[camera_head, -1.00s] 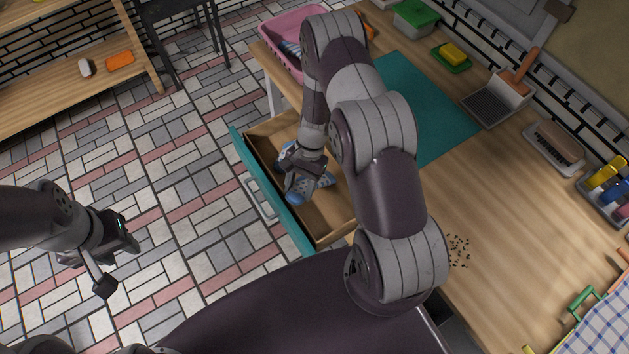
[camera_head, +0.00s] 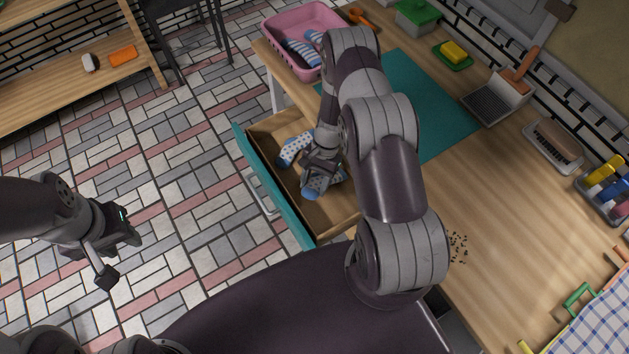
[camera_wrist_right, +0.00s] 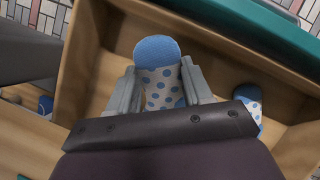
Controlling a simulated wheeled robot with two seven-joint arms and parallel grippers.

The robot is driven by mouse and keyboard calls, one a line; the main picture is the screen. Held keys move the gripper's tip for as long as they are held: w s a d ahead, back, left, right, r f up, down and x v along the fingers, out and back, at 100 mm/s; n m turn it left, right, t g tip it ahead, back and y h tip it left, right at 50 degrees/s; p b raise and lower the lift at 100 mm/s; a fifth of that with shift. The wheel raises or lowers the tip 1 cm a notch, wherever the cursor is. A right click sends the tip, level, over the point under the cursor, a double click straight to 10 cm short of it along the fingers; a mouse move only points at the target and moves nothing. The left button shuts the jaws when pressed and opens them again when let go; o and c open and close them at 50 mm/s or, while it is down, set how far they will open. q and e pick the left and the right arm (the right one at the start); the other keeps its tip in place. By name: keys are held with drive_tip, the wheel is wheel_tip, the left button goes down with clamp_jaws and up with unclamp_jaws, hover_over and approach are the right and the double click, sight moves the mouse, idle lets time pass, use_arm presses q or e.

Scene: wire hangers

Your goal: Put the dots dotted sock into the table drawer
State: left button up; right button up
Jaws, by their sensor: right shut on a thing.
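The table drawer (camera_head: 335,219) is pulled open, with a teal front and wooden inside. My right gripper (camera_head: 318,172) is down inside it, shut on a white sock with blue dots and a blue end (camera_head: 318,188). In the right wrist view this dotted sock (camera_wrist_right: 160,83) lies between the two fingers of the right gripper (camera_wrist_right: 160,92). A second dotted piece (camera_head: 297,148) lies in the drawer beside the gripper; it also shows in the right wrist view (camera_wrist_right: 250,103). I cannot tell whether the two pieces join. My left gripper (camera_head: 120,255) is open and empty above the floor.
A pink basket (camera_head: 279,53) with striped socks (camera_head: 301,52) stands at the table's far corner. A teal mat (camera_head: 432,112) lies on the table beyond my right arm. A dustpan (camera_head: 495,103), a brush (camera_head: 557,143) and a sponge (camera_head: 454,52) line the wall side.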

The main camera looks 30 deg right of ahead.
drive_tip(key=shift+f, duration=0.3)
drive_tip(key=o, duration=1)
drive_tip(key=shift+r, duration=0.1)
